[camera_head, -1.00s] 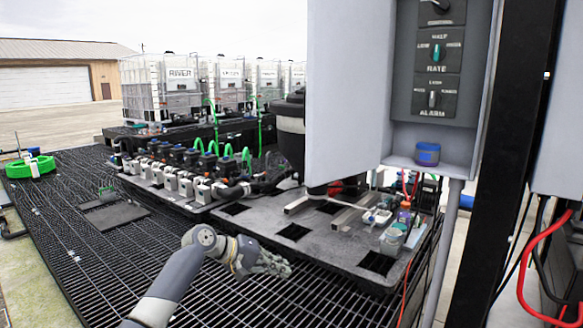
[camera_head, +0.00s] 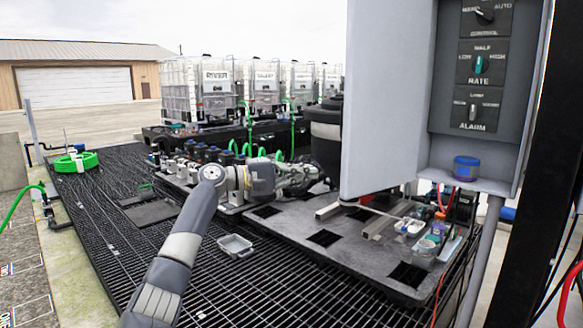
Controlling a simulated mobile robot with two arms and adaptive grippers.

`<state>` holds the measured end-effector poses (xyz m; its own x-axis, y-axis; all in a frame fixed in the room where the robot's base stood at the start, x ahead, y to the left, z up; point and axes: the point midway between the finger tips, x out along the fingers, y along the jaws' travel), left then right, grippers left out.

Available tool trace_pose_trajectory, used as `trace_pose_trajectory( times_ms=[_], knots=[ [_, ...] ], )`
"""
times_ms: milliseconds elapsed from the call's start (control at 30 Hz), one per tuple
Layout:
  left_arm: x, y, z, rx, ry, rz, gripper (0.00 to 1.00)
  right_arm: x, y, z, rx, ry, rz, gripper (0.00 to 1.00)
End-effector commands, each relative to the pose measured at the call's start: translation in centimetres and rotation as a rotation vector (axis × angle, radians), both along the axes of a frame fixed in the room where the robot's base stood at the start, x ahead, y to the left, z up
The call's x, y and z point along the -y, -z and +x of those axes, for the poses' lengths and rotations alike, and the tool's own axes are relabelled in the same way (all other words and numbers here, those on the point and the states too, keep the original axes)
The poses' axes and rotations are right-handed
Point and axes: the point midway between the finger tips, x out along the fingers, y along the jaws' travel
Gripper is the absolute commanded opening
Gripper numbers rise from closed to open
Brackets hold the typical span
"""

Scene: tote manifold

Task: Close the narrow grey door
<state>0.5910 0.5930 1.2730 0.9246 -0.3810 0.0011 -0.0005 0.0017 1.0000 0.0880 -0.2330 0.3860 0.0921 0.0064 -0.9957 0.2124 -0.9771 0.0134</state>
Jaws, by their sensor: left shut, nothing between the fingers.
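The narrow grey door (camera_head: 385,105) stands open on the left side of the grey control box (camera_head: 436,150), its flat face toward me. Inside the box is a dark panel with knobs (camera_head: 481,65), and a small blue jar (camera_head: 466,168) sits on the box's bottom ledge. My left gripper (camera_head: 318,174) is shut and empty, just left of the door's lower part; I cannot tell whether it touches the door. My right gripper is not in view.
A black pallet with a grey top (camera_head: 300,232) holds cups and bottles below the box. A small grey tray (camera_head: 235,246) lies on the black grating (camera_head: 215,285). A dark post (camera_head: 530,220) stands at right. White tanks (camera_head: 215,85) stand behind.

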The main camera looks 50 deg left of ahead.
Motion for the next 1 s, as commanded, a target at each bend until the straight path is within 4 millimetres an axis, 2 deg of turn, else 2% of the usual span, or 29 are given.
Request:
trace_pose_trajectory(
  times_ms=[33,200,600,1000],
  knots=[
    [0.4,-0.5,0.8,0.001,0.003,0.0,0.0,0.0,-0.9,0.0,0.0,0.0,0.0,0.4],
    [1.5,-0.4,3.3,0.0,0.002,0.001,0.0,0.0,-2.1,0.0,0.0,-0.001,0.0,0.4],
    [4.8,0.0,2.5,-0.002,0.0,0.002,0.0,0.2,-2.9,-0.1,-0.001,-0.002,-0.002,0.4],
    [5.2,0.1,2.4,-0.001,0.0,0.0,0.0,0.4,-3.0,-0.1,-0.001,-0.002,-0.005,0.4]
  ],
)
